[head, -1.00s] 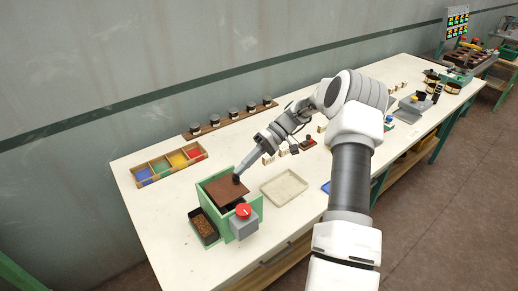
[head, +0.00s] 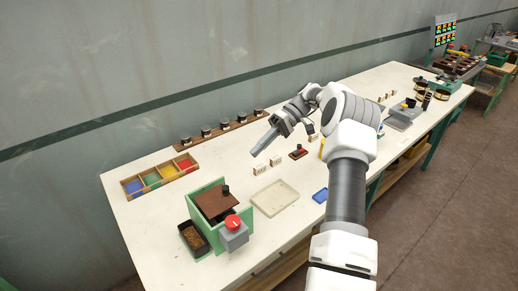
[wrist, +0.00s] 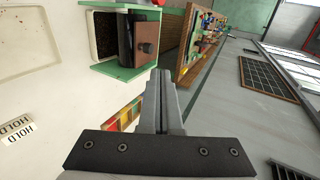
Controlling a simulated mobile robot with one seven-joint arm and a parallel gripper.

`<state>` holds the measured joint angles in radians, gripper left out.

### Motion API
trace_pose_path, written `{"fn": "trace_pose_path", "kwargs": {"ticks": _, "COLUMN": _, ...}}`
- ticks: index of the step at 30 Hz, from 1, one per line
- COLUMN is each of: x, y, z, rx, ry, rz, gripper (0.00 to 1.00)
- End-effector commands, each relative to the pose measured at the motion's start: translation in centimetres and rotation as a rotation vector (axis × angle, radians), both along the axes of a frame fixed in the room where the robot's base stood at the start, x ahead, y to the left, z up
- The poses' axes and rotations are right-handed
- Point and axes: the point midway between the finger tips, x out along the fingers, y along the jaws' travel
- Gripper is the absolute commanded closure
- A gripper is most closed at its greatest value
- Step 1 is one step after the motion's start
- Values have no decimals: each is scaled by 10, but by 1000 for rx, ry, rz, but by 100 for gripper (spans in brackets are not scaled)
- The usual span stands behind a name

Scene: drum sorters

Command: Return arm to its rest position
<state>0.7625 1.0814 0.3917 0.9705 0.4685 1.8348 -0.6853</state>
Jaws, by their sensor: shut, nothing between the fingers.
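My gripper (head: 256,152) is in the air above the table, behind and to the right of the green box, with its fingers together and nothing between them. In the wrist view my gripper (wrist: 163,75) points past the green box, its fingers closed. The green box (head: 217,237) has a brown lid (head: 214,201) with a black knob (head: 226,190) and a red button (head: 232,222) on a grey block at its front. The gripper is clear of the lid. My arm reaches over the right part of the table.
A cream tray (head: 275,198) lies right of the box. A divided colour tray (head: 160,176) and a rack of several dark-topped pegs (head: 220,130) are along the back.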

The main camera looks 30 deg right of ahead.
Motion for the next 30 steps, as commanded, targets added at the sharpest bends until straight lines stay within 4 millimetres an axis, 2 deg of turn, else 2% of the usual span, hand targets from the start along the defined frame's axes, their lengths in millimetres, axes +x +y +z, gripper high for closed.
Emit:
{"fn": "trace_pose_path", "kwargs": {"ticks": 17, "x": 0, "y": 2, "z": 2, "rx": -8, "ry": 0, "rz": 3, "gripper": 100}}
{"fn": "trace_pose_path", "kwargs": {"ticks": 22, "x": 0, "y": 26, "z": 20, "rx": -100, "ry": 12, "rz": 20, "gripper": 100}}
{"fn": "trace_pose_path", "kwargs": {"ticks": 30, "x": -19, "y": 86, "z": 63, "rx": -375, "ry": 19, "rz": 30, "gripper": 100}}
